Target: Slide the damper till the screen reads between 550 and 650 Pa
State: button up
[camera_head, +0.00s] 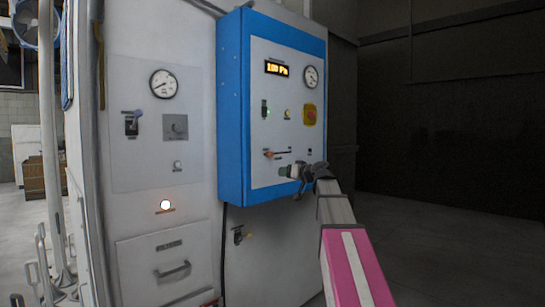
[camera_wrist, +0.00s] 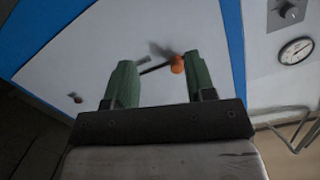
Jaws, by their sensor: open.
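The damper is a slider with an orange knob (camera_head: 268,153) at the left of its slot, low on the panel of the blue-framed box (camera_head: 233,110). In the wrist view the knob (camera_wrist: 177,64) shows close beside the right finger, with the dark slot running left from it. My gripper (camera_head: 290,171) is open and empty in front of the panel, below and right of the knob in the head view. In the wrist view its green fingers (camera_wrist: 158,68) are spread; I cannot tell whether one touches the knob. The lit screen (camera_head: 277,68) reads roughly 180 Pa; its digits are blurred.
A round gauge (camera_head: 311,76), a red-and-yellow button (camera_head: 309,114) and a green-lit switch (camera_head: 265,109) sit on the same panel. The grey cabinet at left carries another gauge (camera_head: 163,84) and a lever switch (camera_head: 132,122). Open floor lies at right.

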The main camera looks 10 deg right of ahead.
jog(key=t, duration=0.1)
send_near(272, 154)
jog(key=shift+y, duration=0.4)
jog(key=x, duration=1)
jog(key=shift+w+d+f, duration=0.15)
jog(key=shift+d+f, duration=0.15)
